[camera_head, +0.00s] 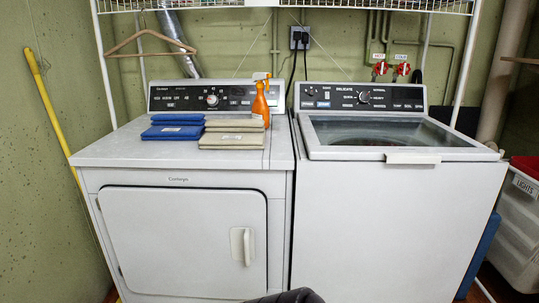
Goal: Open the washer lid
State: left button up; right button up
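The white top-loading washer (396,225) stands on the right, with a dark control panel (360,97) at its back. Its lid (318,152) lies flat and looks shut, with a pale frame around a large glass window (390,132). A pale handle tab (413,158) sticks out at the middle of the lid's front edge. A dark rounded piece at the bottom centre edge appears to be part of my body. No gripper fingers can be made out.
A white dryer (110,155) with a closed front door stands left of the washer. Folded blue cloths (174,131), folded beige cloths (231,140) and an orange spray bottle (261,105) sit on it. A wire shelf (285,4) hangs above. White bins (518,225) stand at right.

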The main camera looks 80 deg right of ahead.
aim_at(473, 150)
jog(key=z, duration=3.45)
